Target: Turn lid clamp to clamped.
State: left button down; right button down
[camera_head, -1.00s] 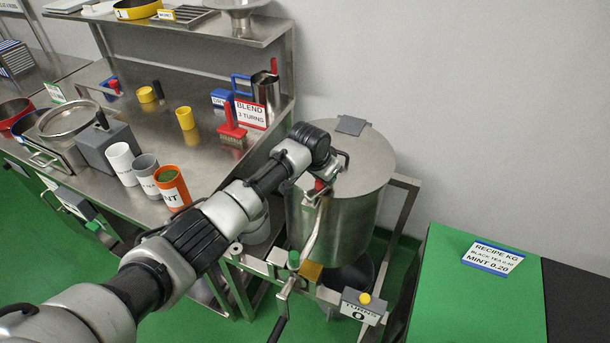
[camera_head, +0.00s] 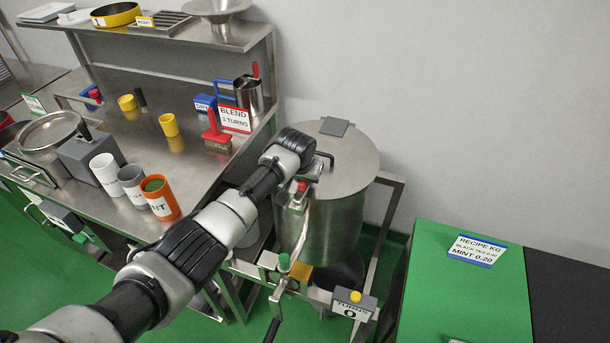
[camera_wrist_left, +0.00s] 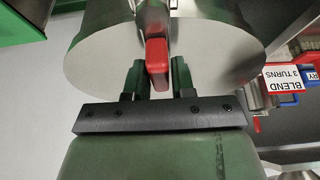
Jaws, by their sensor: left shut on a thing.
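The steel blender drum (camera_head: 340,215) stands upright with its round lid (camera_head: 350,165) on top. The lid clamp's red handle (camera_head: 301,187) is at the front left of the drum, just below the lid rim. In the left wrist view the red handle (camera_wrist_left: 157,60) sits between the two dark fingers of my left gripper (camera_wrist_left: 157,78), which is shut on it. In the head view my left gripper (camera_head: 298,192) is at the clamp and my wrist partly hides it. The clamp's exact angle is hard to tell. My right gripper is not in view.
A steel bench (camera_head: 130,195) with canisters is left. A green-topped surface (camera_head: 460,295) with a recipe card (camera_head: 476,251) is right.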

aim_at(299, 194)
pick_arm(q)
jog(key=c, duration=1)
grip_release()
jog(key=shift+c, duration=0.2)
jog(key=b+v, duration=0.1)
jog(key=v, duration=1)
jog(key=shift+a+f, duration=0.1)
